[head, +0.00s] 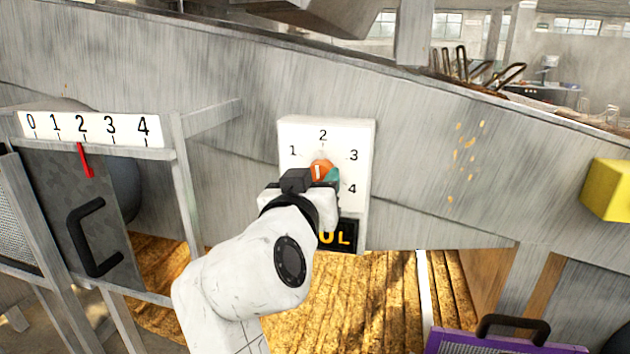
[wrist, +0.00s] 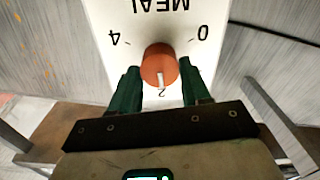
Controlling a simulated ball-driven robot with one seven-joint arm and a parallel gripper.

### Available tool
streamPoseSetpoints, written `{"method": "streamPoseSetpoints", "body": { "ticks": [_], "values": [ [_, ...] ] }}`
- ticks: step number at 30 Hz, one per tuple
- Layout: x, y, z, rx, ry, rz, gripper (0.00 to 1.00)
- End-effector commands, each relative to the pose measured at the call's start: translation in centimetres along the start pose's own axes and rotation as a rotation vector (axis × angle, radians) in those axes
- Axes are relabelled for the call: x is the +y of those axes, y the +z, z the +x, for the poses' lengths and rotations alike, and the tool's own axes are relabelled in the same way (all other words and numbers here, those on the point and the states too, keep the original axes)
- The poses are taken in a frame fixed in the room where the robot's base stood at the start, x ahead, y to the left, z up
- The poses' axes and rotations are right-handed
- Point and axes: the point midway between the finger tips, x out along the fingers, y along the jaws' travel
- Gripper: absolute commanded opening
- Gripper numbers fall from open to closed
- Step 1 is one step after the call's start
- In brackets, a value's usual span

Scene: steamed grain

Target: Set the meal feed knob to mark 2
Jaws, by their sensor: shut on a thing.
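The meal feed knob (head: 321,167) is a round orange-red knob with a white pointer line, on a white dial plate (head: 362,131) numbered around it. In the wrist view the plate (wrist: 110,14) is upside down with "MEAL" at the top, and the pointer of the knob (wrist: 157,62) points down toward the 2. My gripper (head: 325,179) reaches the plate from below and hides the knob's lower part in the head view. Its green fingers (wrist: 160,75) stand on either side of the knob, shut on it.
At left is a 0–4 scale (head: 98,129) with a red pointer (head: 85,160) at 2, above a gate with a black handle (head: 82,240). A black sign with yellow letters (head: 347,236) sits under the plate. A yellow block (head: 607,190) and purple case (head: 480,342) are right.

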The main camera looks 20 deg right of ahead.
Motion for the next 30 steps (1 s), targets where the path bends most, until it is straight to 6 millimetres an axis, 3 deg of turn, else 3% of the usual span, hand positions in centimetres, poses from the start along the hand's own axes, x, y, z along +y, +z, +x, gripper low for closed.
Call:
{"method": "streamPoseSetpoints", "body": {
  "ticks": [5,21,22,30],
  "values": [
    [-0.03,0.01,-0.02,0.0,-0.001,0.0,0.16],
    [-0.03,0.02,-0.03,0.0,-0.001,0.068,0.16],
    [-0.03,0.02,-0.03,0.0,-0.001,0.068,0.49],
    [-0.02,0.01,-0.02,0.0,-0.001,0.068,0.71]
  ]
}}
